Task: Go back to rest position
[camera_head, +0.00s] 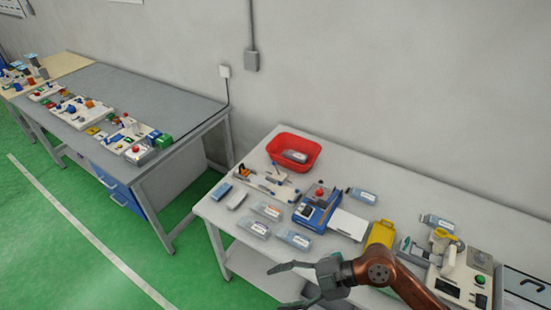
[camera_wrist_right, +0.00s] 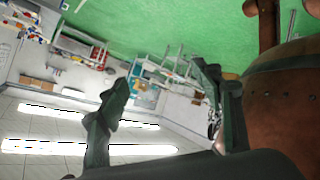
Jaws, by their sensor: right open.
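My right gripper (camera_head: 275,287) is in the lower middle of the head view, in front of the white worktable (camera_head: 345,170). Its dark fingers are spread apart and point left, with nothing seen between them. The copper-coloured right arm (camera_head: 405,285) comes in from the lower right. In the right wrist view the gripper (camera_wrist_right: 165,78) shows two dark fingers apart, with the room and green floor behind. My left gripper is not in view.
The white table bears a red bin (camera_head: 294,150) with a packet inside, several clear packets, a blue device (camera_head: 317,208), a yellow container (camera_head: 381,234) and a machine (camera_head: 462,275) at right. A grey workbench (camera_head: 150,95) stands at left. Green floor (camera_head: 60,220) is open at lower left.

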